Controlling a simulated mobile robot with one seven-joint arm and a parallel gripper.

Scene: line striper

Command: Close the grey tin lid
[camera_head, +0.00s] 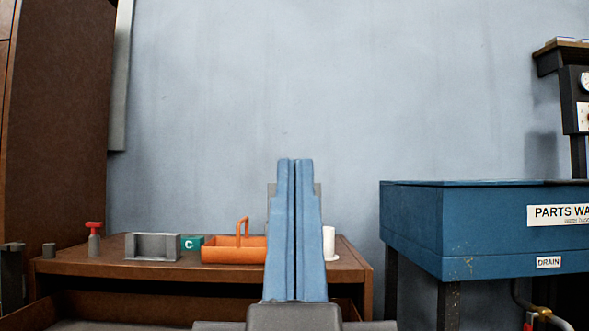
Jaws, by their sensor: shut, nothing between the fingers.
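My gripper (295,162) is shut and empty, its two blue fingers together in the middle of the view, in front of the bench. A flat grey piece (318,188) shows at both sides of the fingers, behind them. It may be the raised lid of the grey tin, but the fingers cover most of it and I cannot tell. Any tin body below it is hidden by my gripper. A grey metal box-like thing (152,247) stands at the left on the bench, apart from my gripper; I see no clear lid on it.
A blue parts washer (413,222) stands at right, a brown cabinet (55,120) at left.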

